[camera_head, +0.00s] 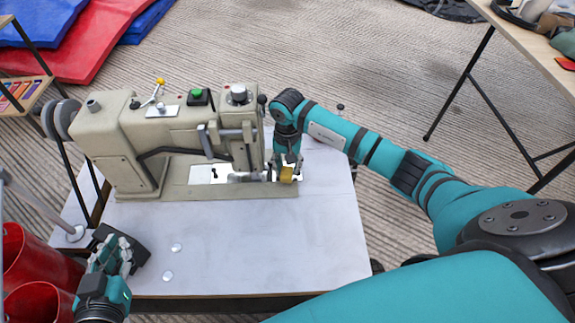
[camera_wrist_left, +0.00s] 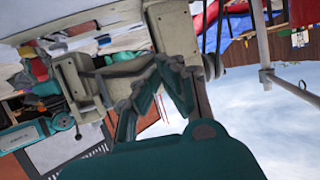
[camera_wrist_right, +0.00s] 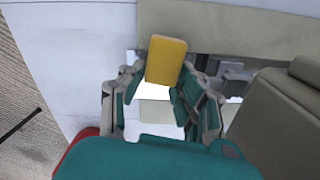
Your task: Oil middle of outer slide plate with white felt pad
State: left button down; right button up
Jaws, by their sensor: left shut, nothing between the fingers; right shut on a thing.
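A beige sewing machine (camera_head: 150,130) stands on a pale table. My right gripper (camera_head: 288,165) is at the right end of the bed, shut on a yellow block (camera_wrist_right: 166,60). The block also shows in the head view (camera_head: 287,175). No white felt face is visible on it, and whether it touches the plate cannot be told. My left gripper (camera_head: 118,258) is shut and empty at the table's front left.
Two small white discs (camera_head: 176,247) lie on the tabletop (camera_head: 270,245), which is otherwise clear in front of the machine. Red bins (camera_head: 30,265) stand at the left. Another table (camera_head: 540,50) is at upper right.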

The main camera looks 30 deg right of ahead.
pick_arm(q)
jog(key=shift+w+d+r, duration=0.1)
jog(key=shift+w+r, duration=0.05)
jog(key=shift+r, duration=0.2)
pick_arm(e)
jog(key=shift+f, duration=0.1)
pick_arm(q)
jog(key=shift+w+d+r+t+h+b, duration=0.15)
jog(key=shift+r+t, duration=0.2)
jog(key=shift+t, duration=0.05)
jog(key=shift+w+d+r+t+h+b, duration=0.1)
jog(key=shift+r+t+h+b, duration=0.05)
jog(key=shift+r+t, duration=0.25)
pick_arm(e)
jog(key=shift+f, duration=0.3)
pick_arm(q)
jog(key=shift+w+r, duration=0.1)
jog(key=shift+r, duration=0.15)
jog(key=shift+w+d+r+t, duration=0.1)
jog(key=shift+d+r+t, duration=0.05)
jog(key=shift+r+t, duration=0.2)
pick_arm(e)
jog(key=shift+f, duration=0.15)
pick_arm(q)
jog(key=shift+r, duration=0.2)
